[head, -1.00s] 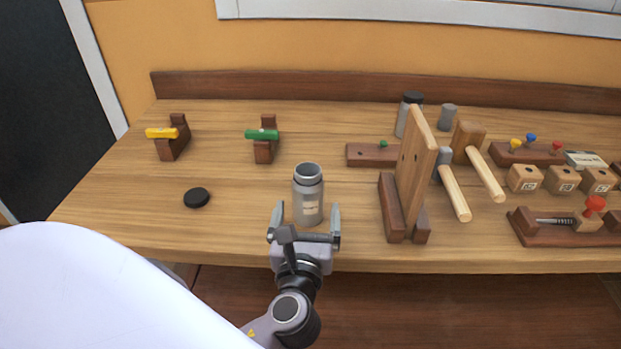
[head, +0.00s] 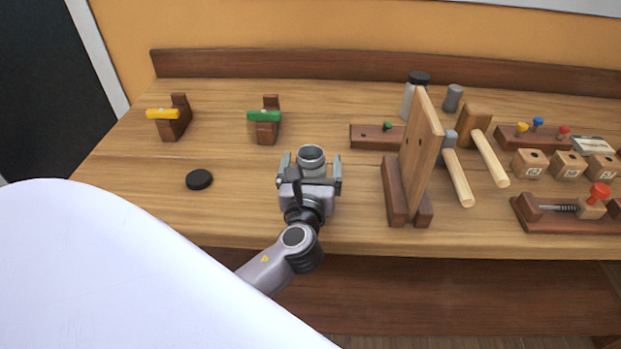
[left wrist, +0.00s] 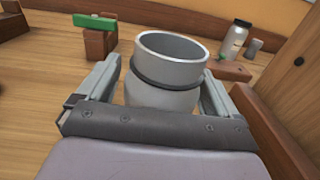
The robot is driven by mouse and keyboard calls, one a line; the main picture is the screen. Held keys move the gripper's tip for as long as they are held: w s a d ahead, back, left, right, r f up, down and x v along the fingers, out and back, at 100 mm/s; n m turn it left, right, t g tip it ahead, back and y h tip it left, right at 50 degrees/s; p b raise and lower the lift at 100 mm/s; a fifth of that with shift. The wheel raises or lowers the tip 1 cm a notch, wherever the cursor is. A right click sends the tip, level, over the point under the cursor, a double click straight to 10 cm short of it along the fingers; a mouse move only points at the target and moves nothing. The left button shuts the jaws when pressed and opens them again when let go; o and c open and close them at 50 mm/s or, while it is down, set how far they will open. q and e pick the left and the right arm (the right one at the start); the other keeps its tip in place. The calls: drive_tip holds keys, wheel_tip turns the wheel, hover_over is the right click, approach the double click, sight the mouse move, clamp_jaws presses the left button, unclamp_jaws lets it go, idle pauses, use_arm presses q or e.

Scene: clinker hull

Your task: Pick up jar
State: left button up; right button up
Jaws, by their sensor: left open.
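The jar (head: 312,155) is a grey, open-topped cylinder standing upright on the wooden bench; my left gripper hides its lower part in the head view. In the left wrist view, the jar's open mouth and dark neck band (left wrist: 168,75) stand between the two fingers. My left gripper (head: 311,168) is open, with one finger on each side of the jar. The fingers also flank it in the left wrist view (left wrist: 160,95). I cannot tell whether either finger touches the jar. A black round lid (head: 199,179) lies on the bench to the left. My right gripper is out of view.
An upright wooden board on a stand (head: 414,165) is close to the right, with mallets (head: 459,178) beyond it. A green-handled block (head: 265,121) and a yellow-handled block (head: 172,118) stand at the back left. A lidded jar (head: 410,95) stands behind. The bench around the black lid is clear.

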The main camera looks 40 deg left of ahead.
use_arm(q)
drive_tip(key=c, duration=1.1)
drive_tip(key=shift+r, duration=0.15)
